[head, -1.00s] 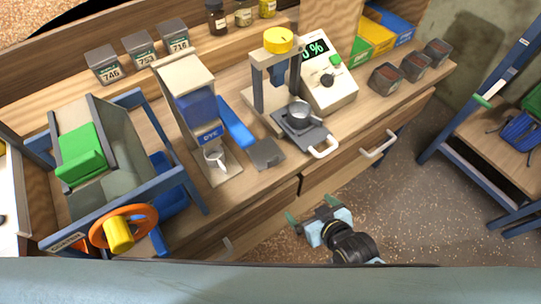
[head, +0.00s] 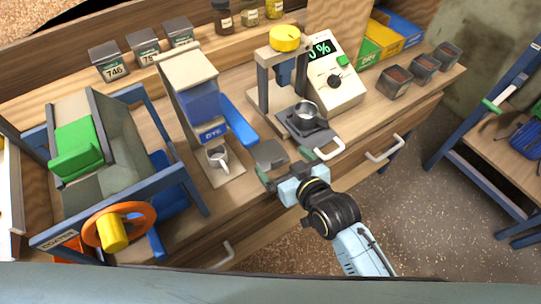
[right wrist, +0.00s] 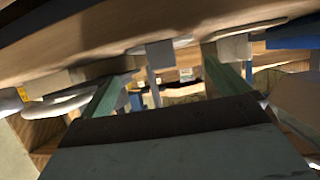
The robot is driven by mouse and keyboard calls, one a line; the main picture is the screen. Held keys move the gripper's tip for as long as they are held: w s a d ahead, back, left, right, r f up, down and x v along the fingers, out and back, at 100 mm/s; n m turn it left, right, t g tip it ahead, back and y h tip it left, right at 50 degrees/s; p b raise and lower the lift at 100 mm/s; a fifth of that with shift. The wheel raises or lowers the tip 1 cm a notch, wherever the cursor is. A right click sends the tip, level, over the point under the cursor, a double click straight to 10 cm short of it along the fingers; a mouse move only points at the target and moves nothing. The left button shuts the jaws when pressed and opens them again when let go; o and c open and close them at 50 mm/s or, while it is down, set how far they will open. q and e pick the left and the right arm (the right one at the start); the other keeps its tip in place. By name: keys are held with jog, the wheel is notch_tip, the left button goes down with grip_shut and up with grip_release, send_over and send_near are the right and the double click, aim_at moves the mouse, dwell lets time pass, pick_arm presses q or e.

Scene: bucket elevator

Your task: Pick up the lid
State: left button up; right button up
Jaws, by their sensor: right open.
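The lid appears to be the dark grey square plate (head: 270,153) lying flat on the wooden bench, right of the dye dispenser's base. My right gripper (head: 288,170) is at the bench's front edge, just in front of the plate. Its green fingers are spread apart with nothing between them. The plate looks uncovered, and I cannot tell whether a finger touches it. In the right wrist view the two green fingers (right wrist: 168,85) stand apart, with the bench close by; I cannot make out the plate there. My left gripper is not in view.
The dye dispenser (head: 197,95) has a cup (head: 217,157) under it. The press (head: 285,40) holds a metal cup (head: 305,111) on a tray with a white handle (head: 330,149). Drawer handles (head: 384,148) jut out from the bench front. A crank box (head: 110,200) stands left.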

aim_at(277, 160)
jog(key=b+x, duration=0.1)
jog(key=x, duration=0.4)
jog(key=shift+s+a+f, duration=0.1)
jog(key=shift+s+a, duration=0.05)
jog(key=shift+a, duration=0.05)
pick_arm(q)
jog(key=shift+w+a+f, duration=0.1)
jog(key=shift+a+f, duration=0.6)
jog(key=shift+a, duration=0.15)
pick_arm(e)
jog(key=shift+c, duration=0.4)
jog(key=c, duration=1)
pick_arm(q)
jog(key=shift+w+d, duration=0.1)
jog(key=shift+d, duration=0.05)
pick_arm(e)
jog(key=shift+o, duration=0.2)
